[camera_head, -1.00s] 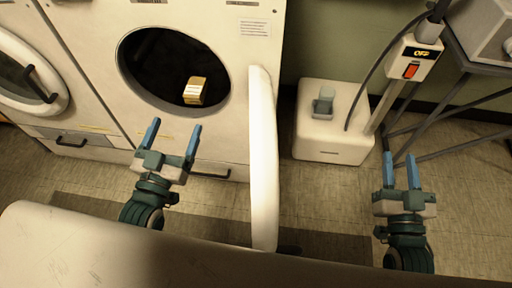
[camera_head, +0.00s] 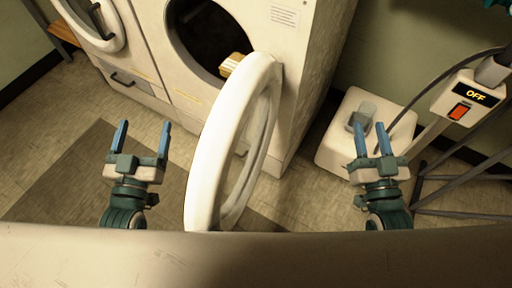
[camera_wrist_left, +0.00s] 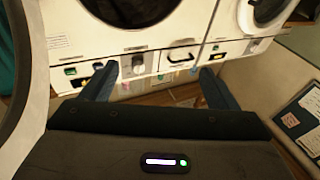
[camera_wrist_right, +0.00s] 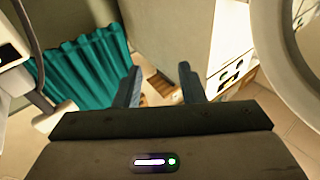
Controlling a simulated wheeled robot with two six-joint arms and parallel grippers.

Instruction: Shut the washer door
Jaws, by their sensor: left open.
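The washer door (camera_head: 212,140), a thick white ring with a clear middle, stands open and juts out from the white washer (camera_head: 262,38). The dark drum opening (camera_head: 205,35) shows behind it. The door ring is at the left of the left wrist view (camera_wrist_left: 28,75) and the right of the right wrist view (camera_wrist_right: 270,50). My left gripper (camera_head: 143,140) is open and empty, left of the door and apart from it. My right gripper (camera_head: 370,140) is open and empty, right of the door and apart from it. The door's lower end is hidden at my body's edge.
A tan box (camera_head: 231,64) shows at the drum opening, partly behind the door. A second machine with a round door (camera_head: 108,38) stands left. A white box with a grey handle (camera_head: 339,150) and a post with an "OFF" switch (camera_head: 460,111) stand right. Floor is clear at left.

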